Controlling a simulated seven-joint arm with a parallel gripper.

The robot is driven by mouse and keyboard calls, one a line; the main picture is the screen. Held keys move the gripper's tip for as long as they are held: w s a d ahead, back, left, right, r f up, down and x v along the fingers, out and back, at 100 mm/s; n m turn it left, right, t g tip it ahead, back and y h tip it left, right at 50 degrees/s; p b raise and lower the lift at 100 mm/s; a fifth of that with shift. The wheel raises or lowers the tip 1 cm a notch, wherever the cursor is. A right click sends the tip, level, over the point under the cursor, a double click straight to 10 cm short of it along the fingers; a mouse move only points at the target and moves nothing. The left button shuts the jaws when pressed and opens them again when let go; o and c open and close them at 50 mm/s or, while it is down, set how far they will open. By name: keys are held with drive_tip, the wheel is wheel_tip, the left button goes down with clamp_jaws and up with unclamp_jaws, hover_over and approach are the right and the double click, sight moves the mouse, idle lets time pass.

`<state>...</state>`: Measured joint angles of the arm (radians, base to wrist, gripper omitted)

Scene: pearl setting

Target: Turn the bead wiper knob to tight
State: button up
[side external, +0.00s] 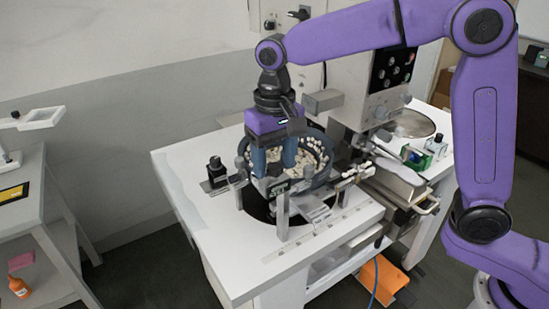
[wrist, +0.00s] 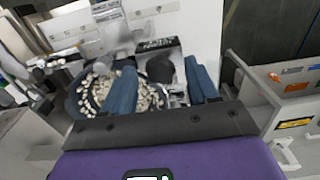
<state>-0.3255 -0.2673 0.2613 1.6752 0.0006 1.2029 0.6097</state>
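My gripper (side external: 274,168) points down over the near left part of a dark round feeder bowl (side external: 325,147) full of pale beads. Its two blue-grey fingers are apart, and I see nothing held between them. In the wrist view my gripper (wrist: 160,65) spans the right side of the bowl, with the beads (wrist: 146,98) partly behind the left finger. A black plate with white marks (wrist: 157,44) shows just beyond the fingertips. I cannot pick out the wiper knob or its setting for certain; the fingers may hide it.
A small black-topped fixture (side external: 216,170) stands on the white table (side external: 185,160) left of the bowl. Metal brackets (side external: 283,212) stand at the bowl's front. A grey machine column (side external: 385,85) rises behind. A green box (side external: 416,158) lies at the right.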

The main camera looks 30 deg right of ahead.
sight(277, 166)
wheel_tip(277, 166, up, 17)
drive_tip(key=shift+r, duration=0.2)
idle(0.8)
idle(0.4)
drive_tip(key=s+d+f+n, duration=0.6)
drive_tip(key=s+d+f, duration=0.3)
drive_tip(key=s+f, duration=0.2)
drive_tip(key=s+d+f+n, duration=0.6)
drive_tip(key=s+d+f, duration=0.4)
drive_tip(key=s, duration=0.5)
drive_tip(key=shift+s+f+n, duration=0.15)
drive_tip(key=shift+f+n, duration=0.25)
drive_tip(key=shift+f, duration=0.5)
drive_tip(key=shift+d, duration=0.1)
